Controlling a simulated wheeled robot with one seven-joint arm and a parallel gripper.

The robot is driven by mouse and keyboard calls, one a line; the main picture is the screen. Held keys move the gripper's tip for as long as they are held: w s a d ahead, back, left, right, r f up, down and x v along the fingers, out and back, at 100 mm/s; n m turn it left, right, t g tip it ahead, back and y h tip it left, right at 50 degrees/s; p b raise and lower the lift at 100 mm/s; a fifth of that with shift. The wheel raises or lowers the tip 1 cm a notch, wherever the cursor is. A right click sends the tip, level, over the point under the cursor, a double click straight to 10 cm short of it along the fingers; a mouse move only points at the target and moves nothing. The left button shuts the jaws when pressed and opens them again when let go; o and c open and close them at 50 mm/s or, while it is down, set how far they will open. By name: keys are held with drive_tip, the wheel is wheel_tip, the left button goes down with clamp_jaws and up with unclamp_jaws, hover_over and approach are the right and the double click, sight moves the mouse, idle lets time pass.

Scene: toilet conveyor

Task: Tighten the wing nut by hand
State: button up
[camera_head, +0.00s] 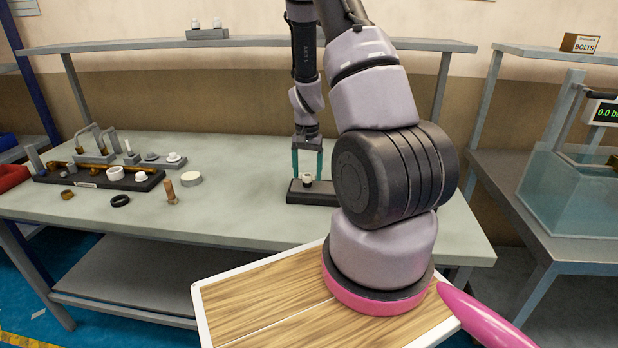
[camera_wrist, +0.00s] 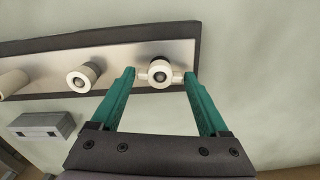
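The wing nut (camera_wrist: 159,74) is a pale, cream piece with a dark centre and two short side wings. It sits on a bright metal plate (camera_wrist: 118,66) in a dark base (camera_wrist: 100,38). My gripper (camera_wrist: 161,75) has two teal fingers, one on each side of the wing nut, close to its wing tips. Whether either finger touches a wing is unclear. In the head view my gripper (camera_head: 307,172) points down over the small dark base (camera_head: 300,198), and my arm hides the base's right part.
A second pale round fitting (camera_wrist: 83,77) and a pale cylinder (camera_wrist: 12,83) stand on the plate to the left. A grey block (camera_wrist: 40,125) lies nearby. On the bench (camera_head: 235,215), a copper piece (camera_head: 170,192) and a white disc (camera_head: 191,178) stand to the left, with clear bench between.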

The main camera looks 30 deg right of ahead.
drive_tip(key=shift+r, duration=1.75)
drive_tip(key=o, duration=0.4)
drive_tip(key=shift+c, duration=1.4)
